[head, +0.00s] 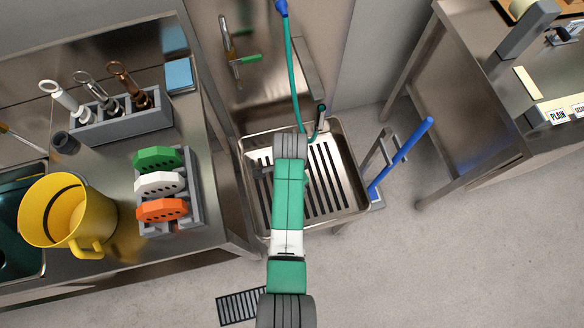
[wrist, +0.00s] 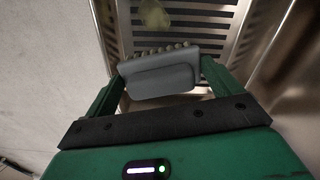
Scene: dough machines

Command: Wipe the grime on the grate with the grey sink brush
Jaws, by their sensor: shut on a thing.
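The grate (head: 325,185) is a slotted metal rack in the sink basin, and its bars also show in the wrist view (wrist: 190,40). A pale yellow-green patch of grime (wrist: 153,14) lies on it at the top of the wrist view. My gripper (wrist: 160,78) is shut on the grey sink brush (wrist: 160,82), with a green finger at each end. The brush's bristles face the grate, just short of the grime in the picture. I cannot tell whether they touch the grate.
The metal sink (head: 350,160) has raised walls around the grate. A green hose (head: 296,80) hangs over its back. A blue-handled tool (head: 402,157) stands at its right. The left counter holds a yellow jug (head: 38,212) and a rack with green, white and orange pieces (head: 160,184).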

